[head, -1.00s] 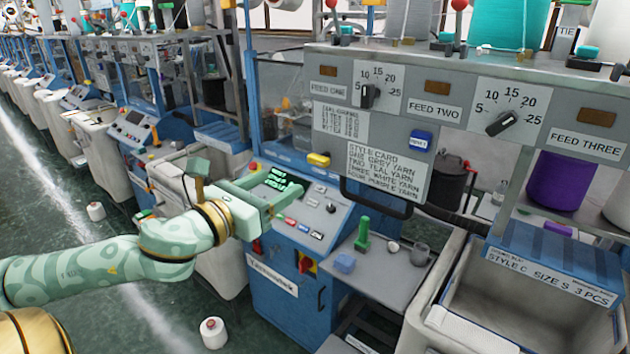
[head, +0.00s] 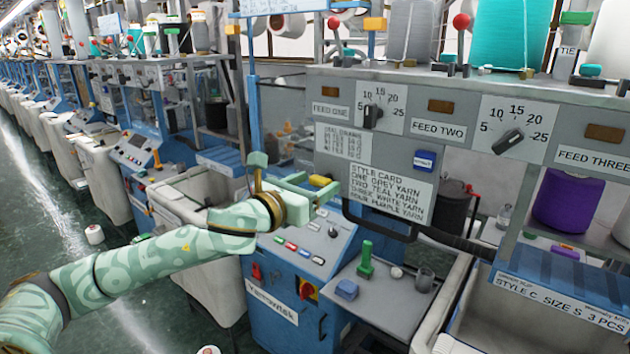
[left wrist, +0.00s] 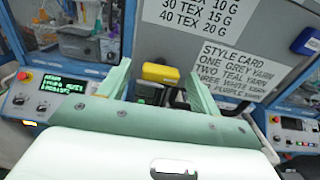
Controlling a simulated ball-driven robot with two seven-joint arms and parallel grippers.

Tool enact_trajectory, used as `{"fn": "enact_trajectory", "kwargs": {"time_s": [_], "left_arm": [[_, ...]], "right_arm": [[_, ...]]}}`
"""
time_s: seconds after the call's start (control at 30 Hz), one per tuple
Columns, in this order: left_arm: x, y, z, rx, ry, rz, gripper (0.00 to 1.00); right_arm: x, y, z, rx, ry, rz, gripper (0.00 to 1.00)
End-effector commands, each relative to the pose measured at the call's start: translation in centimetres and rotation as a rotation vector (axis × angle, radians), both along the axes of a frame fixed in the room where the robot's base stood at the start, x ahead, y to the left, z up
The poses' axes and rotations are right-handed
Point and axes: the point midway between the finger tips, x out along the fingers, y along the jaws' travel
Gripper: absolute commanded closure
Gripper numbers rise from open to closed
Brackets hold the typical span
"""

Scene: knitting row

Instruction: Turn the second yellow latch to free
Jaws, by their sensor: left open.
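A yellow latch (head: 320,181) sits on the lower left edge of the grey machine panel, beside the style card. In the left wrist view the yellow latch (left wrist: 160,73) shows between and beyond the fingers, lying roughly level. My left gripper (head: 322,185) is open at the latch, its pale green fingers on either side. The left wrist view shows the open left gripper (left wrist: 159,72) too. I cannot tell whether a finger touches the latch. Other yellow-orange pieces show above, one at the top rail (head: 374,23). My right gripper is not in view.
A blue console (head: 300,262) with buttons stands below my left gripper. A dark curved handle (head: 375,225) runs under the panel.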

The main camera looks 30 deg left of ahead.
Motion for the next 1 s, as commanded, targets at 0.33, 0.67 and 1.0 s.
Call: {"fn": "enact_trajectory", "kwargs": {"time_s": [0.33,0.67,1.0], "left_arm": [[0.85,-0.17,-0.08,0.001,0.001,-0.002,0.36],[0.83,-0.14,-0.05,0.001,0.001,-0.002,0.81],[0.82,-0.12,0.15,-0.077,0.007,-0.002,0.81]], "right_arm": [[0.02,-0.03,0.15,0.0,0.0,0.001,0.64],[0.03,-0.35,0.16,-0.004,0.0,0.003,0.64],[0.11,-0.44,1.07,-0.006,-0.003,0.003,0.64]]}}
